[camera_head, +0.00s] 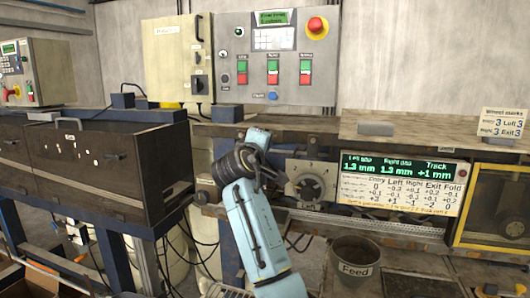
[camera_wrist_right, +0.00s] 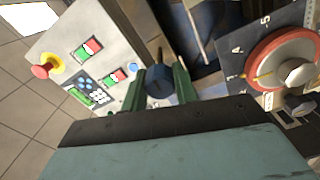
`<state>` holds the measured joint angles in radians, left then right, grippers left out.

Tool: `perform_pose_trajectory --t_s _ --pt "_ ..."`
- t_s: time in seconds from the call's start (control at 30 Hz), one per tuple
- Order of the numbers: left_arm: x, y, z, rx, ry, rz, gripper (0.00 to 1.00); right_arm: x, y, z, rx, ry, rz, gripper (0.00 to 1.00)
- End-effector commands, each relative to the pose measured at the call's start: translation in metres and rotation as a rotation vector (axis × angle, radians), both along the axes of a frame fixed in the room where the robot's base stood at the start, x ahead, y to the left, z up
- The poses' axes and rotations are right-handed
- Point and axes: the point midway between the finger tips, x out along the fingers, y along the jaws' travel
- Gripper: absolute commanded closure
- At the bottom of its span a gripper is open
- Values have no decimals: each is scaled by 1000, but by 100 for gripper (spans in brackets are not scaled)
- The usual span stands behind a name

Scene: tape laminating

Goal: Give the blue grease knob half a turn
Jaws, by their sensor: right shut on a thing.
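The blue grease knob (camera_wrist_right: 158,82) shows in the right wrist view as a dark blue, round-faced knob. The two green fingers of my right gripper (camera_wrist_right: 161,88) stand on either side of it and are shut on it. A thin dark stem or handle shows just above the knob in that view. In the head view my light blue right arm (camera_head: 253,235) reaches up from the bottom middle, and the knob is hidden behind the arm and wrist. My left gripper is in neither view.
A round dial (camera_head: 310,187) on a grey plate lies just right of my wrist, with a green-lit display (camera_head: 400,168) further right. The control panel (camera_head: 280,60) with a red stop button (camera_head: 317,26) stands behind. A bucket marked Feed (camera_head: 355,262) stands at lower right.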

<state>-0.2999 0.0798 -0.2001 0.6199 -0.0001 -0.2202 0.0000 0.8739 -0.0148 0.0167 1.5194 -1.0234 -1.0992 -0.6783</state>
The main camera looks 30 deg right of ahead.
Motion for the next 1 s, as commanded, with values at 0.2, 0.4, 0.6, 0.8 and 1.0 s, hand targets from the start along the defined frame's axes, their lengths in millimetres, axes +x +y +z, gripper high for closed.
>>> perform_pose_trajectory --t_s 0.2,0.4,0.6,0.8,1.0 --pt "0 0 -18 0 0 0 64 0 1 -4 135 -155 1 94" --pt "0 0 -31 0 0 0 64 0 1 -4 260 -298 0 94" --pt "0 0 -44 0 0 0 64 0 0 -4 382 -443 0 94" --pt "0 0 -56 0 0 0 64 0 0 -3 505 -586 -1 94" --pt "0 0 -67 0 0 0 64 0 0 -3 629 -729 -1 94"
